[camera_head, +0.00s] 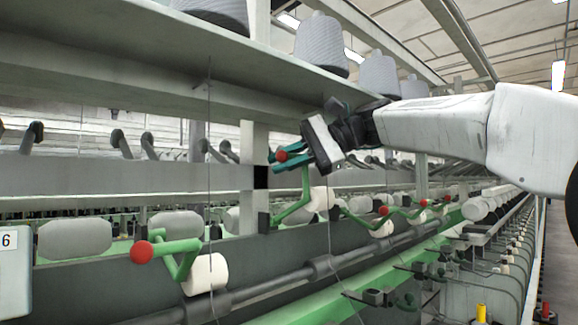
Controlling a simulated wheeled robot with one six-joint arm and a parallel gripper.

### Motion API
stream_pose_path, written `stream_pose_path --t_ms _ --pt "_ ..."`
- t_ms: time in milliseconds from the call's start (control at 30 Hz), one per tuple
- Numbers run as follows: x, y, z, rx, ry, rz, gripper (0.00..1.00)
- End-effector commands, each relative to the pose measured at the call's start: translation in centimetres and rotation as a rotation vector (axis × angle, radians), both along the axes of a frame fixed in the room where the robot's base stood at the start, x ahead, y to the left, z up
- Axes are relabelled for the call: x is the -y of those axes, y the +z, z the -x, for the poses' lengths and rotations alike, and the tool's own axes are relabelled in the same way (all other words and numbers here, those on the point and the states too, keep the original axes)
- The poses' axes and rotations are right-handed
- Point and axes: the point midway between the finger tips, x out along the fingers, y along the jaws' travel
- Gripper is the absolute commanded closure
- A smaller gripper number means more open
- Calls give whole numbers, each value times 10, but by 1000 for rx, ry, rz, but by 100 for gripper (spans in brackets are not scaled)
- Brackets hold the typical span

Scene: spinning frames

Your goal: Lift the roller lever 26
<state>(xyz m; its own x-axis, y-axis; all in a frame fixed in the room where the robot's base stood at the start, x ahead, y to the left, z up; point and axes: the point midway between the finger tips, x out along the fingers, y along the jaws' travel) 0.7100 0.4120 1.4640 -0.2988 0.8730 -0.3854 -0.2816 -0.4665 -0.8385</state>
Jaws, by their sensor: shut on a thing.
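A green roller lever (304,190) with a red ball knob (282,155) stands raised in the middle of the view. My gripper (287,158) reaches in from the right, and its teal fingers are shut on the lever at its red knob. The fingers partly hide the knob and the lever's top end. The lever's lower end bends left, close to the machine rail. A white roller (320,198) sits beside it, partly hidden. No number is readable on this lever.
Another green lever with a red knob (141,252) and a white roller (205,274) is lower left. More red-knobbed levers (384,211) recede to the right. A shelf (130,75) with grey yarn cones (321,46) runs above. Thin yarns hang in front. A plate at left reads "6".

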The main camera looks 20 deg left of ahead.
Motion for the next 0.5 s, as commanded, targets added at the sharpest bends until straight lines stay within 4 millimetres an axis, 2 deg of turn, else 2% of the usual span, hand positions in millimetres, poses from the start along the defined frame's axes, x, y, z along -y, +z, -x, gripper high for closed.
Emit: stream_pose_path --t_ms 433,467,500 --pt "-5 0 0 1 0 1 100" --pt "-5 0 0 1 0 1 78" --pt "-5 0 0 0 0 1 67"
